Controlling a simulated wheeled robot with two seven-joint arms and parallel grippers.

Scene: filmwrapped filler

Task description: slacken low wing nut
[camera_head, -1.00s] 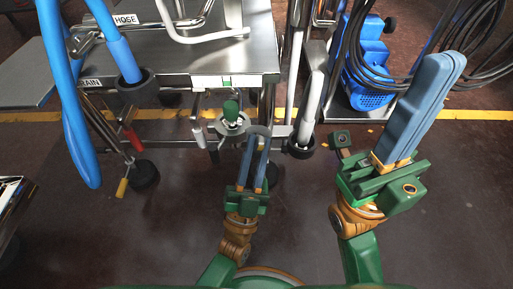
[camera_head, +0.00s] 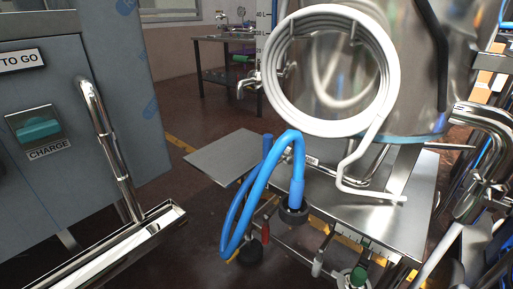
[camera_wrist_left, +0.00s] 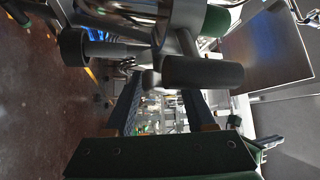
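I cannot clearly make out a wing nut in either view. Low under the steel table in the head view, a small fitting with a green top (camera_head: 358,274) and bright metal body shows at the bottom edge. In the left wrist view, a shiny metal fitting (camera_wrist_left: 180,38) with a dark cylindrical grip (camera_wrist_left: 203,72) and a black knob (camera_wrist_left: 74,44) is close ahead of my left gripper (camera_wrist_left: 160,92). Its two dark blue fingers stand apart, with background visible between them. I cannot tell whether the fingertips touch the fitting. My right gripper is in neither view.
A blue hose (camera_head: 240,208) loops down beside the steel table (camera_head: 405,225). A white coil (camera_head: 275,75) hangs on the steel tank above. A grey cabinet (camera_head: 110,95) with a pipe rail stands at left.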

